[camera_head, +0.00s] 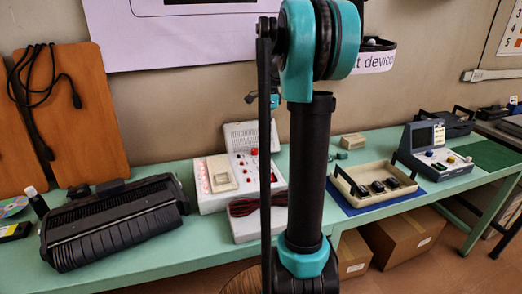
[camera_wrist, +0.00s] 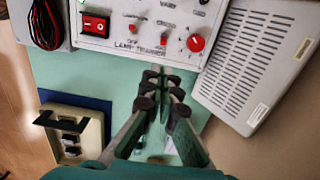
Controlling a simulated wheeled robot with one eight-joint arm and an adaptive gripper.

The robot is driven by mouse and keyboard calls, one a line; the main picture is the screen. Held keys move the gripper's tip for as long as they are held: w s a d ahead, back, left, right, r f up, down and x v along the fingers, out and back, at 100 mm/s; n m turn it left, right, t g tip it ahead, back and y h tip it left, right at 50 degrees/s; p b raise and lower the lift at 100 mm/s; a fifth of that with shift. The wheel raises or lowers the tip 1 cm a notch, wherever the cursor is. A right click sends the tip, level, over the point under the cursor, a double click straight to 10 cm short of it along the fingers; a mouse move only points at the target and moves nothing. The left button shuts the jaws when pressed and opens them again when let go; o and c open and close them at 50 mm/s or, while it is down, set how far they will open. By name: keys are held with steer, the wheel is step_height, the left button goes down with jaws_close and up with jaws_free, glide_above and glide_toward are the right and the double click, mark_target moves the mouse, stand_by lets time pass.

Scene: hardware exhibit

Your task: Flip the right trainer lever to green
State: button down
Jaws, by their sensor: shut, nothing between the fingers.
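The white lamp trainer shows in the wrist view (camera_wrist: 120,42) along the top edge, and in the head view (camera_head: 212,203) on the green bench, partly behind my arm. In the wrist view its panel has a red rocker switch (camera_wrist: 95,26) at left, two small red-tipped levers, left (camera_wrist: 132,28) and right (camera_wrist: 163,40), and a red knob (camera_wrist: 196,43). No green shows at either lever. My gripper (camera_wrist: 160,76) is shut and empty, its fingertips just below the panel's lower edge in the picture, near the right lever. I cannot tell its height over the bench.
A vented white lid (camera_wrist: 258,62) stands right of the trainer in the wrist view. A red-black cable coil (camera_wrist: 45,24) lies at upper left. A cream tray (camera_head: 345,187) with dark parts sits on a blue mat. A black ribbed device (camera_head: 115,228) occupies the bench's left.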

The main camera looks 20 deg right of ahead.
mark_target(260, 158)
stand_by(0.3)
steer(key=f, duration=1)
steer(key=shift+a, duration=0.2)
steer(key=shift+a+r+h, duration=0.2)
steer(key=shift+a+h, duration=0.15)
steer(key=shift+h, duration=0.55)
steer(key=shift+a+h, duration=0.1)
steer(key=shift+h, duration=0.2)
steer(key=h, duration=0.1)
steer(key=a+h, duration=0.1)
steer(key=h, duration=0.1)
steer(key=shift+w+a+r, duration=0.1)
steer(key=shift+a+r, duration=0.05)
steer(key=shift+r, duration=0.1)
